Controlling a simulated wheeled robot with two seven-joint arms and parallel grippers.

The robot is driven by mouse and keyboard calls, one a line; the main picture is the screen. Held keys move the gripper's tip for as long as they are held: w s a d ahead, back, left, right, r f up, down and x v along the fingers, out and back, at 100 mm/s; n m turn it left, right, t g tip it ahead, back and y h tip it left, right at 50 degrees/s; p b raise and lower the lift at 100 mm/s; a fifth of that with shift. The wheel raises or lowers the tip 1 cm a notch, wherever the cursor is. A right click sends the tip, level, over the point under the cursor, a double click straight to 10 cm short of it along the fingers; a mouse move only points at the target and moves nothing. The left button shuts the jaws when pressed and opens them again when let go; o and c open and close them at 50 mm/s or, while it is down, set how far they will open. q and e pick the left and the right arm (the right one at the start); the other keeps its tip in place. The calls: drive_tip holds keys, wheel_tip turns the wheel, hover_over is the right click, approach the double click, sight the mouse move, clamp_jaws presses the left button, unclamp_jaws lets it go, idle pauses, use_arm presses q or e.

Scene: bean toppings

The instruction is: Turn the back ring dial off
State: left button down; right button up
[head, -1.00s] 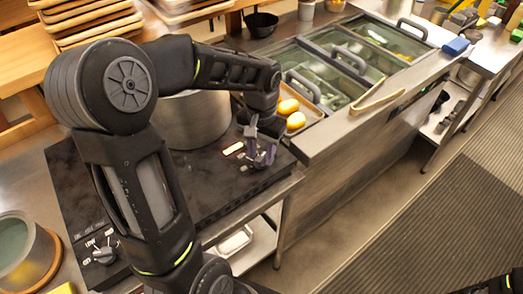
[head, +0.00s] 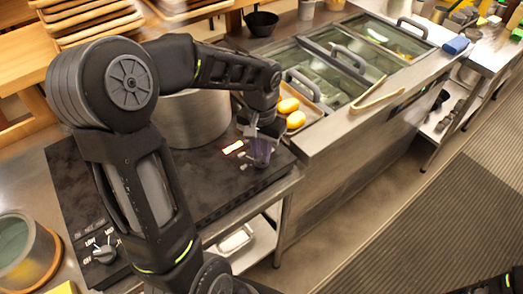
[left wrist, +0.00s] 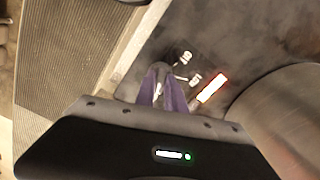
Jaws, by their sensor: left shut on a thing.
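My left gripper (head: 262,158) reaches down to the right end of the black cooktop (head: 203,166). Its purple fingers are shut on the back ring dial, which they mostly hide. In the left wrist view the fingertips (left wrist: 162,72) come together at the dial. White markings (left wrist: 187,58) show beside them. The dial's exact angle cannot be told. A lit orange-white indicator (head: 234,147) glows on the cooktop beside the gripper, and it also shows in the left wrist view (left wrist: 212,88). My right gripper is not in view.
A large metal pot (head: 195,118) stands on the cooktop close to my left gripper. A second dial (head: 104,252) is at the cooktop's near left end. A tray with yellow food (head: 290,105) lies just beyond the gripper. A counter with lidded bins (head: 335,65) stands right.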

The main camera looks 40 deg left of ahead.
use_arm(q)
drive_tip(key=shift+n, duration=0.4)
drive_tip(key=shift+n+b, duration=0.75)
drive_tip(key=shift+n, duration=0.05)
drive_tip(key=n+b, duration=0.1)
drive_tip(key=n, duration=0.2)
drive_tip(key=n+b, duration=0.1)
drive_tip(key=n, duration=0.3)
drive_tip(key=n+b, duration=0.1)
drive_tip(key=n, duration=0.2)
drive_tip(key=shift+n, duration=0.4)
drive_tip(key=n+b, duration=0.1)
drive_tip(key=n, duration=0.2)
drive_tip(key=shift+n, duration=0.3)
drive_tip(key=n, duration=0.3)
drive_tip(key=shift+n+b, duration=0.3)
drive_tip(key=shift+b, duration=0.05)
drive_tip(key=n, duration=0.6)
drive_tip(key=shift+n+b, duration=0.3)
drive_tip(key=shift+b, duration=0.1)
drive_tip(key=shift+r, duration=0.1)
